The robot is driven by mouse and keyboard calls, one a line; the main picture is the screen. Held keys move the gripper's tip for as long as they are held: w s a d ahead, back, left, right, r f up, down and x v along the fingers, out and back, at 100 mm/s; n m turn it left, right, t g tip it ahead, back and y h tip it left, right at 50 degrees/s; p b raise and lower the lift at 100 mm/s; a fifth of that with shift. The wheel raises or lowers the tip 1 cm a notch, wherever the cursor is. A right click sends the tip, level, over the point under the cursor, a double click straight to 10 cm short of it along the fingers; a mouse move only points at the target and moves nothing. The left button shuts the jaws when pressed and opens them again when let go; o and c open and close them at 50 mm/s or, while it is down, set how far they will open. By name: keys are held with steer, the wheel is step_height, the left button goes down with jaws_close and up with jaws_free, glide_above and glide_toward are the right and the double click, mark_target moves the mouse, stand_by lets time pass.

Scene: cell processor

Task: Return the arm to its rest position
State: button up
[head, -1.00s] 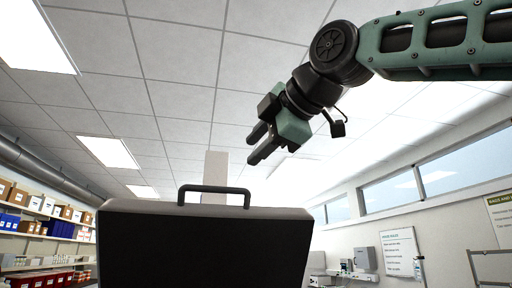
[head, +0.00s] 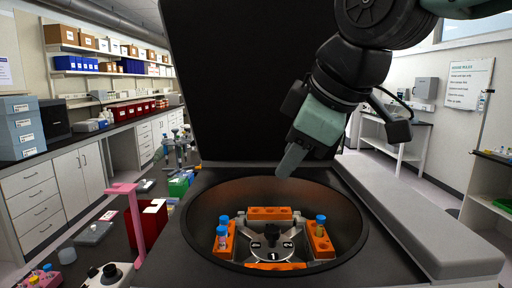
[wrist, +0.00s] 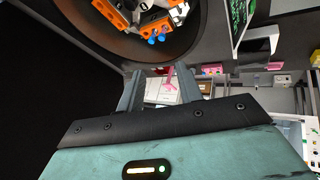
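My gripper (head: 287,170) hangs from my arm above the back right of an open centrifuge (head: 200,262). In the wrist view my gripper (wrist: 160,72) has its two fingers spread, with nothing between them but distant bench. The fingers are clear of the bowl rim. Inside the bowl sits a rotor (head: 273,243) with orange tube holders (head: 268,213). Blue-capped tubes stand in the left holder (head: 221,236) and the right holder (head: 320,225).
The raised black lid (head: 235,90) stands upright behind the bowl, close to my gripper and arm. A pink stand (head: 136,225) and a red box (head: 150,222) are left of the centrifuge. Shelves and cabinets line the left wall. A grey surface (head: 400,205) lies to the right.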

steer(key=s+d+f+m+g+h+b, duration=0.1)
steer(key=s+d+f+m+g, duration=0.1)
steer(key=s+f, duration=0.3)
steer(key=s+d+f+m+g+h+b, duration=0.1)
steer(key=s+d+f, duration=0.3)
steer(key=f, duration=0.9)
steer(key=s+d+f+m+g+h+b, duration=0.1)
steer(key=s+d+f+m+g, duration=0.1)
steer(key=s+f, duration=0.6)
steer(key=shift+d+f+m+g, duration=0.4)
steer(key=shift+f+m+g, duration=0.1)
steer(key=shift+m, duration=0.4)
